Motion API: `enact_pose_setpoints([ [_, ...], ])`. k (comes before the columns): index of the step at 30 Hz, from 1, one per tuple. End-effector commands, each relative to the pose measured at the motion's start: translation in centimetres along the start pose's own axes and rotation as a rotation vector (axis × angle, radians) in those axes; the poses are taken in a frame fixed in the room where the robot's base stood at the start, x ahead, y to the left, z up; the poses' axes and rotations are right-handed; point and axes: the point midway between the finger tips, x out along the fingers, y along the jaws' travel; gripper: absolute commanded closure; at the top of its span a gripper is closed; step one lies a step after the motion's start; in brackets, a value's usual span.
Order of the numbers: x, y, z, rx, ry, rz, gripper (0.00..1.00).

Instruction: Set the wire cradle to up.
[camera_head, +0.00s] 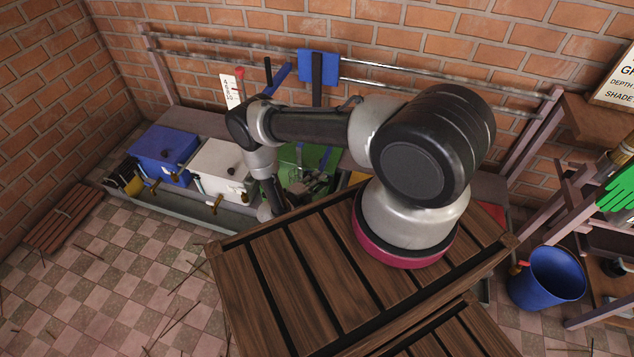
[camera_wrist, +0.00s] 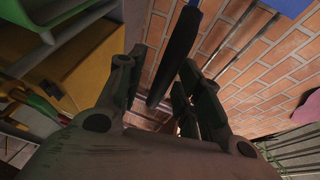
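I cannot clearly make out the wire cradle in either view. My gripper (camera_head: 312,181) is low in front of the green extruder (camera_head: 326,158) in the head view, partly blending with dark parts there. In the wrist view my gripper (camera_wrist: 160,95) has its two fingers spread apart. A dark bar (camera_wrist: 177,50) with a blue upper end shows in the gap between them. I cannot tell whether it lies between the fingers or beyond them. No contact with it is visible.
A blue extruder (camera_head: 163,152) and a white extruder (camera_head: 219,168) stand left of the green one. Metal rails (camera_head: 215,42) run along the brick wall behind. A slatted wooden table (camera_head: 290,275) is in front. A blue bucket (camera_head: 547,277) stands on the tiled floor at right.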

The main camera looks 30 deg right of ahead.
Motion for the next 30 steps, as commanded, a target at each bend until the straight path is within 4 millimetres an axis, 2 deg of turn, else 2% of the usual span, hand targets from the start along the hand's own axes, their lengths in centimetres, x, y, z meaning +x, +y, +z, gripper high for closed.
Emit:
enact_pose_setpoints([
  [5, 0.0, 0.0, 0.0, 0.000, 0.000, 0.000, 0.66],
  [9, 0.0, 0.0, 0.0, 0.000, 0.000, 0.001, 0.92],
  [11, 0.0, 0.0, 0.0, 0.000, 0.000, 0.001, 1.00],
  [17, -0.1, -0.2, 0.0, -0.002, 0.000, 0.001, 1.00],
  [20, -0.3, -1.5, 0.0, -0.003, -0.001, 0.000, 1.00],
  [27, -1.5, -7.8, -0.5, -0.003, -0.001, 0.001, 1.00],
  [30, -1.9, -9.8, -0.7, -0.003, 0.000, 0.001, 1.00],
])
